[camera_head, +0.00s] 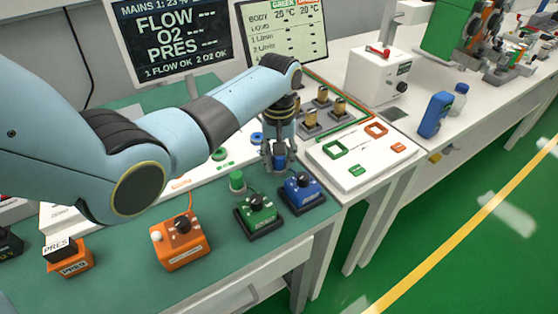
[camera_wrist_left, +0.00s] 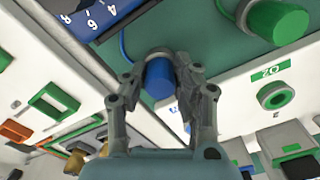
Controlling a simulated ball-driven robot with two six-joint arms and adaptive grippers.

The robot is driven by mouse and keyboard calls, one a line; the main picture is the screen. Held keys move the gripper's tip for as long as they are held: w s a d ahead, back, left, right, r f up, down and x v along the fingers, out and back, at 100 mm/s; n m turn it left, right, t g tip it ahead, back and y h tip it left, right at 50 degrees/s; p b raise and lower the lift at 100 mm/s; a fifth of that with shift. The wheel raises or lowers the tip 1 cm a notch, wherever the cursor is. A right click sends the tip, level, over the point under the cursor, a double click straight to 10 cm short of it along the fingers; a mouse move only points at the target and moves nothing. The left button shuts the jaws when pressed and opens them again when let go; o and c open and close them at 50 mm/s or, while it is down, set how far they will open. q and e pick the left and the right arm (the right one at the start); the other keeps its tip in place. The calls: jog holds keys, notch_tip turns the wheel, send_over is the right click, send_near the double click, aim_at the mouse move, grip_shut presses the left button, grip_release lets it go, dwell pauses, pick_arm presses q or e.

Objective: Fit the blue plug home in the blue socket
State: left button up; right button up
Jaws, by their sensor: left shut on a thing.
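My left gripper (camera_head: 279,166) is shut on the blue plug (camera_head: 280,161), which hangs between its fingers above the bench. In the left wrist view the plug (camera_wrist_left: 158,80) sits between the two fingertips (camera_wrist_left: 165,75), with a thin blue cable running up from it. The blue socket (camera_head: 257,137) shows as a small blue ring on the white panel, just left of the gripper in the head view. The plug is apart from this ring. In the left wrist view the blue socket is not clearly seen; the plug and fingers cover part of the panel. My right gripper is not in view.
A green plug (camera_head: 237,182) stands near the green dial box (camera_head: 257,216) and blue dial box (camera_head: 303,192). A green socket (camera_wrist_left: 277,96) is on the panel. An orange box (camera_head: 180,240) stands at the front. Brass-topped fittings (camera_head: 310,119) stand beyond the gripper.

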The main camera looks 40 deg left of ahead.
pick_arm(q)
jog(key=shift+c, duration=1.3)
jog(key=shift+r, duration=0.15)
